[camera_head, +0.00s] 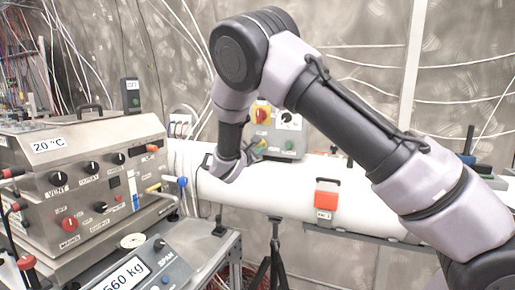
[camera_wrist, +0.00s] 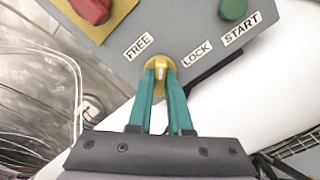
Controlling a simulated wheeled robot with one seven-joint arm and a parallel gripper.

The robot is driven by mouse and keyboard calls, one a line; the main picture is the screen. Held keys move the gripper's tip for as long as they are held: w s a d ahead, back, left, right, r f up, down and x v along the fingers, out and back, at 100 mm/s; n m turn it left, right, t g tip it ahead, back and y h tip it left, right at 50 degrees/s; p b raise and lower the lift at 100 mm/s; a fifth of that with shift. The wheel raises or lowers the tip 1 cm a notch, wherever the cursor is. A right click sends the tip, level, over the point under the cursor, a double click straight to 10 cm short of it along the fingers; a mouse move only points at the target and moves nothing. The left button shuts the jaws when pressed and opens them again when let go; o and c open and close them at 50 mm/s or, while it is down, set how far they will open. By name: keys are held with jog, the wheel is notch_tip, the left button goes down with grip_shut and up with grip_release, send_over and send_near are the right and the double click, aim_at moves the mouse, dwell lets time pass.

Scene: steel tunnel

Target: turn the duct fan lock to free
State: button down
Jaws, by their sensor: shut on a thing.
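The duct fan lock is a small yellow knob (camera_wrist: 160,64) on a grey control box (camera_wrist: 185,30) in the wrist view. The FREE label (camera_wrist: 138,46) is at its upper left and the LOCK label (camera_wrist: 197,53) at its upper right. My gripper (camera_wrist: 161,72) has its teal fingers shut on the knob, one on each side. The fingers partly cover the knob, and I cannot tell exactly which label it points to. In the head view the box (camera_head: 291,142) sits on the white duct (camera_head: 268,190), with my gripper (camera_head: 258,149) at its lower left.
A red knob on a yellow plate (camera_wrist: 100,25) and a green START button (camera_wrist: 232,9) are close by on the box. A steel instrument (camera_head: 90,175) and a scale (camera_head: 140,268) stand at left.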

jog(key=n, duration=0.4)
jog(key=shift+n, duration=2.6)
jog(key=c, duration=0.8)
grip_release()
jog(key=shift+c, duration=0.2)
jog(key=shift+s, duration=0.15)
jog(key=v, duration=1)
jog(key=shift+s, duration=0.25)
jog(key=shift+a, duration=0.15)
